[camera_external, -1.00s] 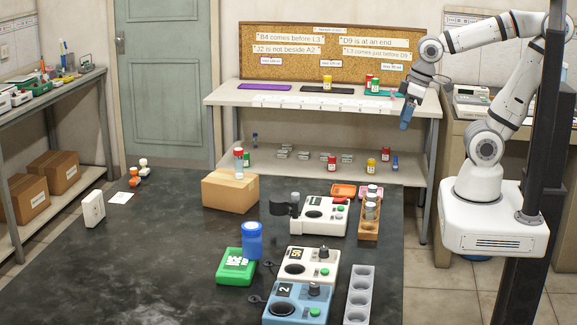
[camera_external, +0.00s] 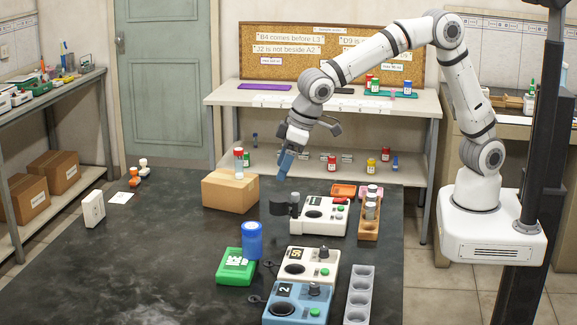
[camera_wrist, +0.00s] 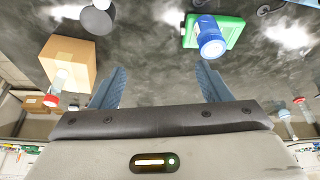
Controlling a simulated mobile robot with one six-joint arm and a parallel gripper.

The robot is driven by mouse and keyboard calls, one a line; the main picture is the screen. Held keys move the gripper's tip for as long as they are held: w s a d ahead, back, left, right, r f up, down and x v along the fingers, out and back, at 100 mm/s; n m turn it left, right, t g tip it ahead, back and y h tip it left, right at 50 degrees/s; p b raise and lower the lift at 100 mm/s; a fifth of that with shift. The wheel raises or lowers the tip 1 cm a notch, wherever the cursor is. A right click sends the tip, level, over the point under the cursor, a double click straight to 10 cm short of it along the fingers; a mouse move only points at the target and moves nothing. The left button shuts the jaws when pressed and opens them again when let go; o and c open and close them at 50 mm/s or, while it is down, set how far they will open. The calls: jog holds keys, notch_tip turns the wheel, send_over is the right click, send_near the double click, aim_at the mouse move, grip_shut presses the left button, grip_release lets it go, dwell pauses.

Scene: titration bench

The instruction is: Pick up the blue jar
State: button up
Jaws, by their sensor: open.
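The blue jar (camera_external: 252,240) stands upright on the dark bench, right beside the green tray (camera_external: 229,268). In the wrist view the blue jar (camera_wrist: 210,38) shows at the top right of centre, in front of the green tray (camera_wrist: 236,30). My gripper (camera_external: 284,166) hangs above the bench, higher than and behind the jar, near the cardboard box. In the wrist view my gripper (camera_wrist: 161,88) has its two blue fingers spread wide with nothing between them. The jar lies beyond the fingers, apart from them.
A cardboard box (camera_external: 230,193) with a red-capped bottle (camera_external: 239,161) on it stands to the left of my gripper. A white device (camera_external: 320,216) with a dark round part is close below right. More devices and a grey rack (camera_external: 359,295) stand right of the jar.

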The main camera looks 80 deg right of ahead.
send_over(253, 225)
jog(key=s, duration=0.3)
notch_tip(253, 225, down, 6)
jog(key=x, duration=0.2)
jog(key=p+x, duration=0.1)
jog(key=x, duration=0.2)
jog(key=p+x, duration=0.1)
jog(key=x, duration=0.1)
jog(key=shift+w+d+f, duration=0.1)
jog(key=shift+w+f, duration=0.2)
jog(key=shift+w, duration=0.15)
jog(key=shift+c, duration=0.4)
